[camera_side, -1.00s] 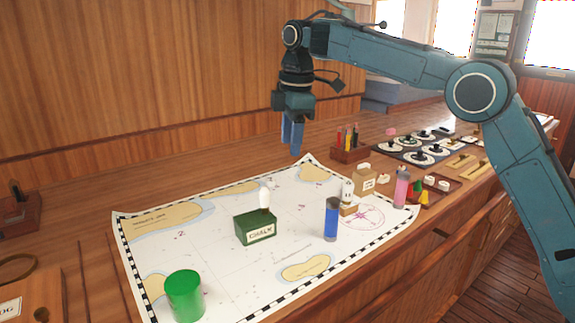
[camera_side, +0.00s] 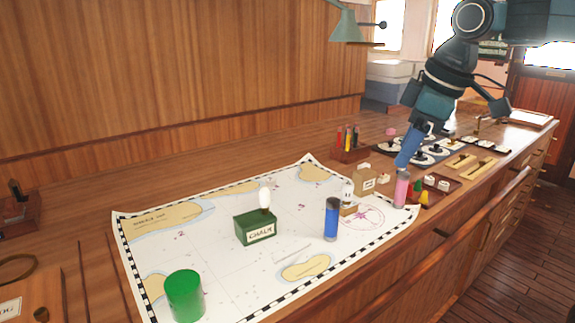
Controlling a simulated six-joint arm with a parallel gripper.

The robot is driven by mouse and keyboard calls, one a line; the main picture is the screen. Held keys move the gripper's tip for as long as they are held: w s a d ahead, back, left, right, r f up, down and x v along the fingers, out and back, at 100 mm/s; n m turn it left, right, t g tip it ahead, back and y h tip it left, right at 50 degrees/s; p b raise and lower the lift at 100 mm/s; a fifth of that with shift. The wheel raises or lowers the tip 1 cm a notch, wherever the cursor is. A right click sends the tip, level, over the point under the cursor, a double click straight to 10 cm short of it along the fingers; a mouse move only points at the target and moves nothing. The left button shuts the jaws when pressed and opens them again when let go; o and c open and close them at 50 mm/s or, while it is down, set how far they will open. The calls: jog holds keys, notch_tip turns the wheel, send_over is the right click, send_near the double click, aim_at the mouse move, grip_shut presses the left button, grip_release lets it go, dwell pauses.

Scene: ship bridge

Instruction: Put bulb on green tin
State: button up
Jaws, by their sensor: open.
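A white bulb (camera_side: 264,198) stands upright on the right part of the top of a dark green box labelled CHALK (camera_side: 254,228), on the chart. A bright green cylindrical tin (camera_side: 185,296) stands at the chart's front left corner, with nothing on its top. My gripper (camera_side: 403,163) is open and empty. It points down and to the left at the right of the view, well away from the bulb and the tin. In the picture its fingertips are just above the pink bottle; the gap between them cannot be told.
A pencil holder (camera_side: 349,148) and instrument dials (camera_side: 420,150) stand behind. The chart's left middle is clear.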

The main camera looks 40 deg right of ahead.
jog(key=s+d+f+m, duration=0.1)
jog(key=s+f+m, duration=0.1)
jog(key=s+f, duration=0.3)
jog(key=s+d+f+m+t, duration=0.1)
jog(key=s+f+m, duration=0.2)
jog(key=s, duration=0.6)
jog(key=shift+s+f+t, duration=0.3)
jog(key=shift+s+f, duration=0.1)
jog(key=shift+f, duration=0.45)
